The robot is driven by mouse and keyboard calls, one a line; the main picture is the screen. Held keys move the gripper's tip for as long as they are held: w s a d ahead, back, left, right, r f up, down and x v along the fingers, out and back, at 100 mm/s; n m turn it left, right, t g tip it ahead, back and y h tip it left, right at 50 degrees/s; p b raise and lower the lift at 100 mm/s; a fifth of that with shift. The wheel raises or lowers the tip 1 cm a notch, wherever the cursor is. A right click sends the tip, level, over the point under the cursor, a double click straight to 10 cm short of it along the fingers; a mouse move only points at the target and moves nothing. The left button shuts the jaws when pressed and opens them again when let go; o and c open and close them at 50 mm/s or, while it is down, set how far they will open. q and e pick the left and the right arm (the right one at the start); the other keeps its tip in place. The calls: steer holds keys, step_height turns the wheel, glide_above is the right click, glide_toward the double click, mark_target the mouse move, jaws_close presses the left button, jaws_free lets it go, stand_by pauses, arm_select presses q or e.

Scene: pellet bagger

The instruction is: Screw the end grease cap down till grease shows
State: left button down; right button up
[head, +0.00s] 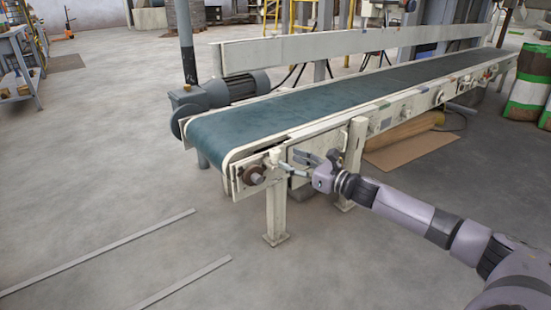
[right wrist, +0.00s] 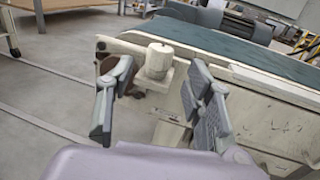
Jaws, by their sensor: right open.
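The end grease cap (head: 272,156) is a small cream cylinder on top of the bearing block at the near end of the conveyor. In the right wrist view the cap (right wrist: 159,60) stands upright on its cream housing, between and beyond my fingers. My right gripper (head: 299,165) is open and empty, just right of the cap in the head view. In the right wrist view its two grey fingers (right wrist: 158,75) are spread to either side of the cap, apart from it. No grease can be made out. My left gripper is not in view.
The conveyor (head: 300,108) with its green belt runs to the back right. A rusty round shaft end (head: 256,175) sits below the cap. A grey motor (head: 230,88) is on the far side. A support leg (head: 276,212) stands under the near end. The floor at the left is mostly clear.

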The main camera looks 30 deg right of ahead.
mark_target(275, 154)
steer(key=shift+b+x, duration=0.7)
steer(key=shift+x, duration=2.7)
steer(key=shift+c, duration=0.3)
jaws_close()
